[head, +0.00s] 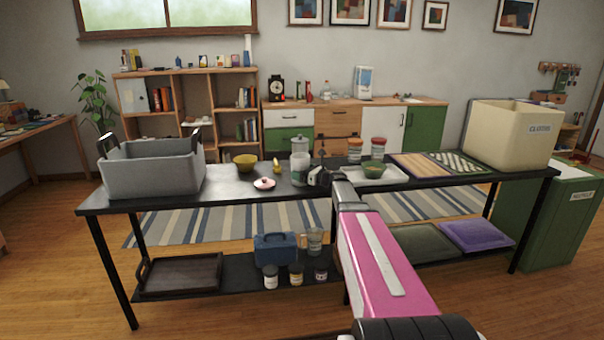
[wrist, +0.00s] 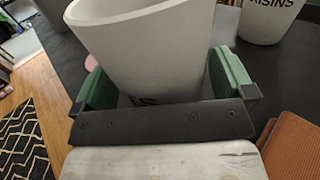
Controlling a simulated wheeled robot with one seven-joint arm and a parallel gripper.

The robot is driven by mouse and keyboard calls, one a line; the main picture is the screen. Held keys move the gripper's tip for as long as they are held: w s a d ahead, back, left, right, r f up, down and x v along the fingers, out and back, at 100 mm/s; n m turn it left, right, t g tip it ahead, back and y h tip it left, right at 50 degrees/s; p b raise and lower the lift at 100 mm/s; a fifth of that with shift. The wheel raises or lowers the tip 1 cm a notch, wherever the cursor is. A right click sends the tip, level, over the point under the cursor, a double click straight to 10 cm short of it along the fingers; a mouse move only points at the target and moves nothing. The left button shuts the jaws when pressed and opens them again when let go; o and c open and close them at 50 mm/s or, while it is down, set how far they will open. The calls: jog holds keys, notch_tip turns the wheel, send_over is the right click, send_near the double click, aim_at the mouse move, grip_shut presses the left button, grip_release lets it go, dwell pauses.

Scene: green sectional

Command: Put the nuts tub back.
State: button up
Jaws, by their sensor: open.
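A pale grey-white, open-topped tub (wrist: 140,50) fills the middle of the wrist view. In the head view a pale tub (head: 300,170) stands on the black table at my gripper's tip. My gripper (wrist: 160,88) is open, with a green finger pad on each side of the tub. I cannot tell whether the pads touch it. In the head view my gripper (head: 319,177) is small and dark.
A tub lettered "RAISINS" (wrist: 268,18) stands close at the right. Jars and a blue box (head: 274,249) sit below.

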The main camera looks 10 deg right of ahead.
jog(key=v, duration=1.1)
jog(key=shift+s+d, duration=0.2)
jog(key=shift+s, duration=0.05)
